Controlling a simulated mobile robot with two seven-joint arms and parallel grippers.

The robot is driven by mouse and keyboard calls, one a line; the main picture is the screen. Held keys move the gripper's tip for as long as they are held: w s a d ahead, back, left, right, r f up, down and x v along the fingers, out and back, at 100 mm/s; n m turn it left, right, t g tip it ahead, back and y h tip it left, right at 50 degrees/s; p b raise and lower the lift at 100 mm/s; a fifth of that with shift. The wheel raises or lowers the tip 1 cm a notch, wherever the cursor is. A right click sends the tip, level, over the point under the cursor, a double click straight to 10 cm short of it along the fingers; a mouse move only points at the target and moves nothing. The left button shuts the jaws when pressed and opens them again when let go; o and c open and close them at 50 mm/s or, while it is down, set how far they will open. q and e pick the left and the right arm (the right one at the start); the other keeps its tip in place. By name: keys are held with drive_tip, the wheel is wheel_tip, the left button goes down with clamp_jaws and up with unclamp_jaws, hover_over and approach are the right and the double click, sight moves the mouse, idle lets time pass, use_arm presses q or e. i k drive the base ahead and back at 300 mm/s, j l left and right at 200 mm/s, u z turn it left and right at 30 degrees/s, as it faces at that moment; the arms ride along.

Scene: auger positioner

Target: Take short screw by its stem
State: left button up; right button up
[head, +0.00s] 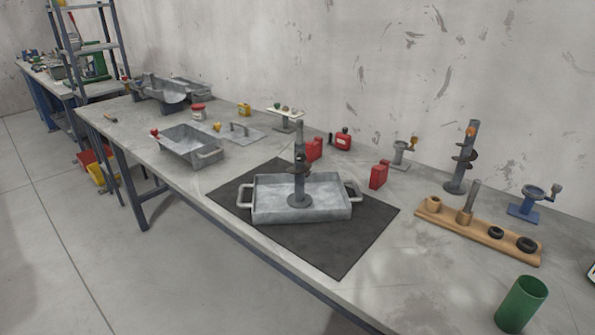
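Two dark grey screws with flights around an upright stem are in the head view. One screw (299,180) stands upright in a shallow grey metal tray (262,215) with side handles, on a black mat. The other screw (460,170) stands upright on the table near the wall, with an orange-brown patch near its top. I cannot tell for sure which one is the short screw. Neither of my grippers is in view, and nothing is seen touching either screw.
The tray is on the black mat (335,257). A wooden board (480,236) with rings and a post, a blue stand (525,206) and a green cup (521,303) are at right. Red containers (379,174) stand behind the mat. Metal trays (188,148) are at left.

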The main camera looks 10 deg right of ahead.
sight(299, 199)
drive_tip(key=i+j+z, duration=0.1)
drive_tip(key=j, duration=0.2)
drive_tip(key=i+j, duration=0.2)
drive_tip(key=i+j+z, duration=0.15)
drive_tip(key=j, duration=0.25)
drive_tip(key=i+j, duration=0.1)
drive_tip(key=j, duration=0.25)
drive_tip(key=z, duration=0.05)
